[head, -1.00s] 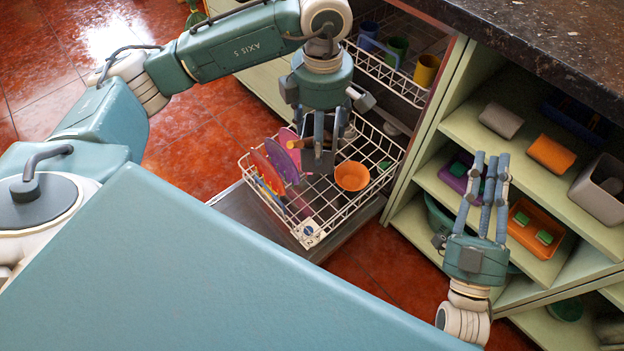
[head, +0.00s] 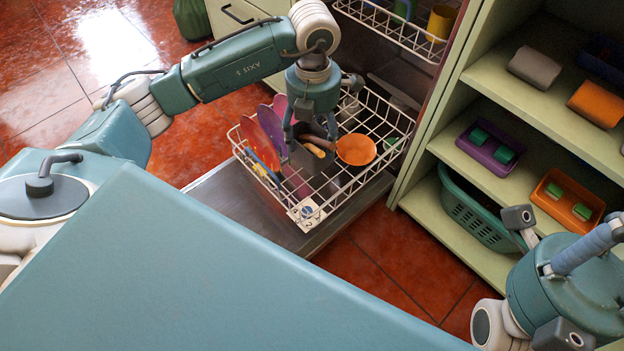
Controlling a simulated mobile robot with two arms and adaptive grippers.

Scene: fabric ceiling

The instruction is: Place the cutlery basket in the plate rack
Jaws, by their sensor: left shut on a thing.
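The plate rack (head: 358,183) is a white wire basket pulled out low on the open dishwasher door. My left gripper (head: 311,137) points down inside it and is shut on the small dark grey cutlery basket (head: 303,158), with brownish handles showing by the fingers. The gripper hides much of the basket, so I cannot tell whether it touches the rack floor. Colourful plates (head: 269,127) stand at its left, and an orange bowl (head: 356,150) is close at its right. My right gripper (head: 575,235) is at the lower right, partly cut off by the frame edge, away from the rack.
The upper rack (head: 385,25) holds cups, including a yellow one (head: 441,22). Green shelves at right hold a purple tray (head: 490,149), an orange tray (head: 567,200) and a green basket (head: 475,212). Red tiled floor (head: 400,262) is clear in front of the shelves.

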